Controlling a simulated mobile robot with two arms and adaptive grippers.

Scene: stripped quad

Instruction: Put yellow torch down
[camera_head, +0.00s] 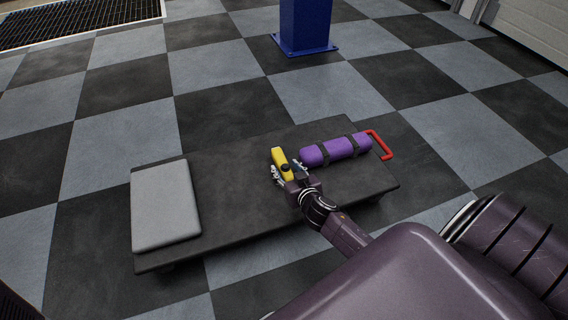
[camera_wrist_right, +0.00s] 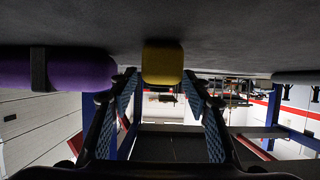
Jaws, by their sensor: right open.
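The yellow torch (camera_head: 279,157) lies on the low dark table (camera_head: 237,215), near its middle. In the right wrist view its yellow end (camera_wrist_right: 162,62) shows against the dark table surface, just beyond the fingertips and between their lines. My right gripper (camera_head: 287,172) is at the torch, with its fingers spread to either side. In the right wrist view the right gripper (camera_wrist_right: 160,85) is open, with a gap between the fingers and the torch. Part of the torch is hidden by the gripper in the head view. My left gripper is not in view.
A purple roll (camera_head: 335,151) with dark straps lies just right of the torch, and a red handle (camera_head: 381,146) is at its right end. A closed grey laptop-like slab (camera_head: 165,205) lies at the table's left end. A blue post (camera_head: 305,25) stands behind on the checkered floor.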

